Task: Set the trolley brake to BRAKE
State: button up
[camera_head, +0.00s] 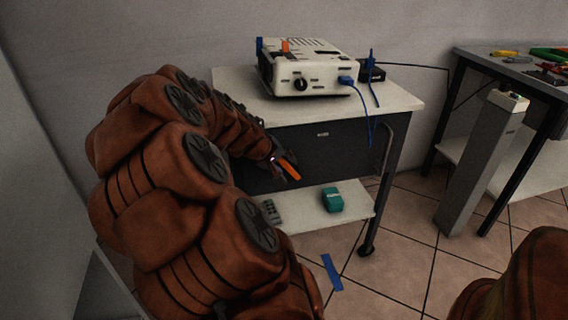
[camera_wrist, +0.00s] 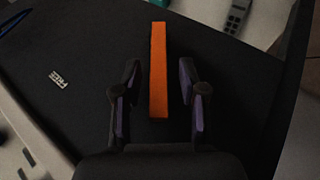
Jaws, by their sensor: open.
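The trolley (camera_head: 405,100) has a pale top and a dark front panel (camera_head: 345,155). An orange bar, seemingly the brake lever (camera_head: 289,168), stands out against this panel; in the wrist view the lever (camera_wrist: 158,60) is long and straight. My gripper (camera_wrist: 159,75) is open, with one finger on each side of the lever's near end and a visible gap on both sides. A white label reading FREE (camera_wrist: 60,79) is on the panel left of the lever. In the head view my arm hides most of my gripper and the panel's left part. No BRAKE label is visible.
A white device (camera_head: 310,70) with a blue cable (camera_head: 369,125) stands on the trolley top. The lower shelf (camera_head: 300,215) holds a teal box (camera_head: 332,200) and a grey handset (camera_head: 270,211). A grey post (camera_head: 480,165) and a workbench (camera_head: 520,70) stand at right.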

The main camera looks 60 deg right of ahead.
jog(key=v, duration=1.2)
jog(key=shift+r, duration=0.1)
jog(key=s+a+r+n+t+y+p, duration=0.1)
jog(key=a+r+n+y+p, duration=0.15)
jog(key=a+r+p, duration=0.65)
jog(key=s+a+r+n+y+p, duration=0.1)
jog(key=s+a+r+y+p, duration=0.15)
jog(key=a+r+p, duration=0.65)
jog(key=s+a+r+n+y+p, duration=0.1)
jog(key=s+a+r+n+p, duration=0.1)
jog(key=a+p, duration=0.6)
jog(key=s+a+r+n+g+y+p, duration=0.1)
jog(key=s+a+r+n+y+p, duration=0.1)
jog(key=s+a+r+p, duration=0.3)
jog(key=s+a+p, duration=0.1)
jog(key=a+p, duration=0.2)
jog(key=a, duration=0.1)
jog(key=shift+s+a+p, duration=0.2)
jog(key=shift+a+p, duration=0.1)
jog(key=shift+a, duration=0.05)
